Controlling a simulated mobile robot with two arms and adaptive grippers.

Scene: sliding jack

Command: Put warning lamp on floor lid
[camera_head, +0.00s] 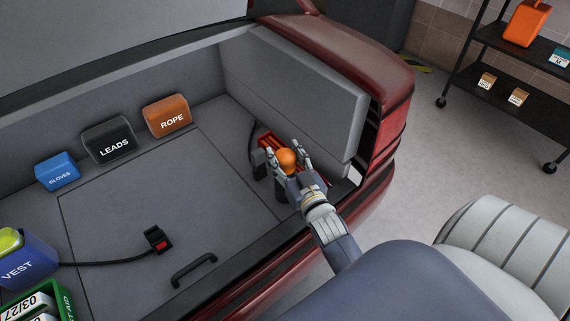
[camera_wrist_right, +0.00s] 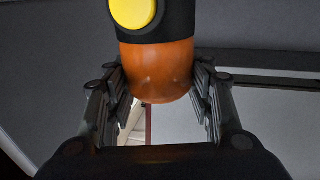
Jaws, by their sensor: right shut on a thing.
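The warning lamp (camera_head: 286,160) has an orange dome. In the right wrist view the lamp (camera_wrist_right: 157,68) also shows a black body with a round yellow button. My right gripper (camera_head: 289,149) is shut on it, with a finger on each side of the orange part, above the right side of the car boot. The floor lid (camera_head: 145,208) is a flat grey panel in the boot floor, left of the gripper, with a dark handle (camera_head: 194,269) near its front edge. My left gripper is not in view.
A red thing (camera_head: 268,141) lies partly hidden behind my right gripper. A black plug (camera_head: 157,239) on a cable lies on the lid. Gloves (camera_head: 57,172), leads (camera_head: 108,141) and rope (camera_head: 167,116) packs line the back. The boot's sill borders the front.

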